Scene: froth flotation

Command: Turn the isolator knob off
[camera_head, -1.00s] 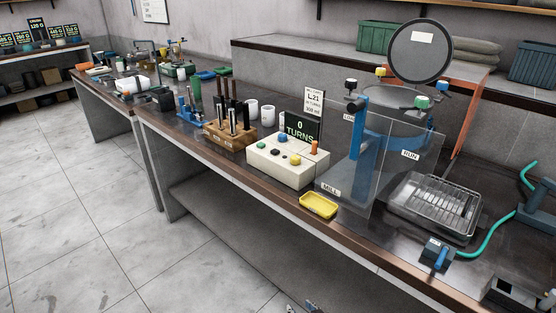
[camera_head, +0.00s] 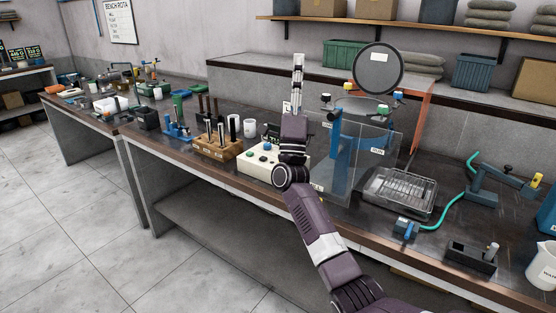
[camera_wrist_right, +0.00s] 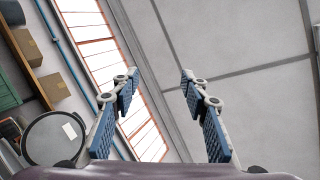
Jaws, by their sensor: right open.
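The cream control box (camera_head: 245,168) stands on the long bench, with small coloured buttons on top, among them a blue one (camera_head: 267,146). I cannot pick out which control is the isolator knob. My right arm covers the right part of the box and most of its display. An orange knob seen there earlier is hidden now. My right gripper (camera_head: 298,62) points upward, above and in front of the box, touching nothing. In the right wrist view my right gripper (camera_wrist_right: 160,76) is open and empty, facing the ceiling. My left gripper is out of view.
A clear-screened mill guard (camera_head: 375,150) stands right of the box, with a wire rack tray (camera_head: 430,205) beyond it. A wooden block (camera_head: 211,150) with upright tools stands to the left. The floor at left is clear.

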